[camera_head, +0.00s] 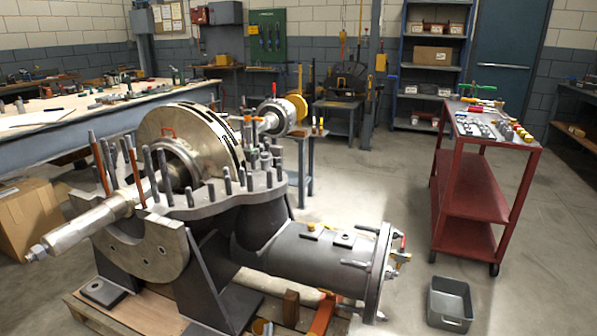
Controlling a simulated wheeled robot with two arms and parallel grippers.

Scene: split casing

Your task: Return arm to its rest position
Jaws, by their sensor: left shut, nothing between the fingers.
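Neither of my grippers can be made out in the head view, and no arm of mine is clearly visible. The grey split casing (300,250) stands open in the middle left, with several upright studs around its flange. A round metal rotor wheel (185,125) sits in it. The rotor's shaft (85,225) sticks out to the lower left and ends in a threaded tip. A round bolted end flange (378,268) closes the casing's right end.
A red cart (470,200) with tools on top stands at the right. A grey bin (450,302) is on the floor at lower right. A long workbench (60,135) and a cardboard box (28,215) are at the left.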

